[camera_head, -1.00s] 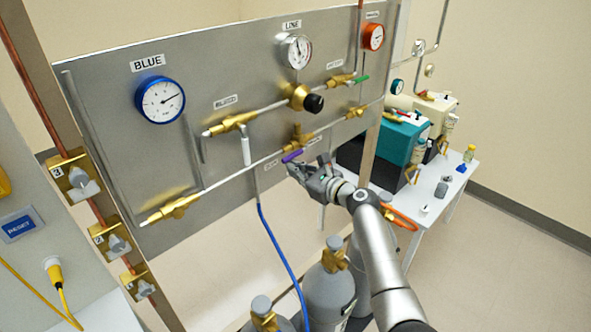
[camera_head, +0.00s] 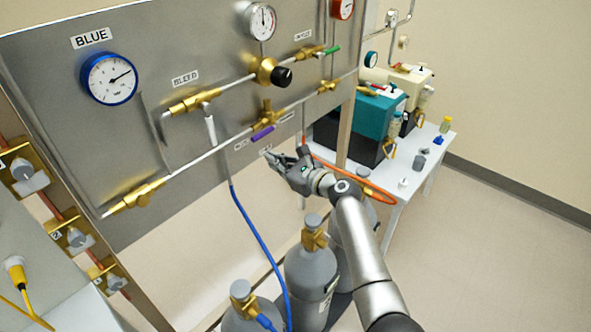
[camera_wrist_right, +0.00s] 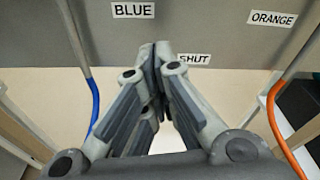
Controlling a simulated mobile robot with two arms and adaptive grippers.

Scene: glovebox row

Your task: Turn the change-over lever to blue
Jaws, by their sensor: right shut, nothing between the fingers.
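The change-over lever (camera_head: 262,133) is a purple handle below a brass valve (camera_head: 266,114) on the metal panel. It lies roughly along the pipe, its free end toward the left, the side of the BLUE label (camera_wrist_right: 133,10). The SHUT label (camera_wrist_right: 194,60) and ORANGE label (camera_wrist_right: 272,19) show in the right wrist view; the lever does not. My right gripper (camera_head: 270,154) is shut and empty, just below the lever, with a visible gap between them. My left gripper is not in view.
A blue hose (camera_head: 250,222) and an orange hose (camera_head: 345,178) hang on either side of my right gripper. Gas cylinders (camera_head: 309,272) stand below. A table (camera_head: 417,172) with teal and cream machines is at the right.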

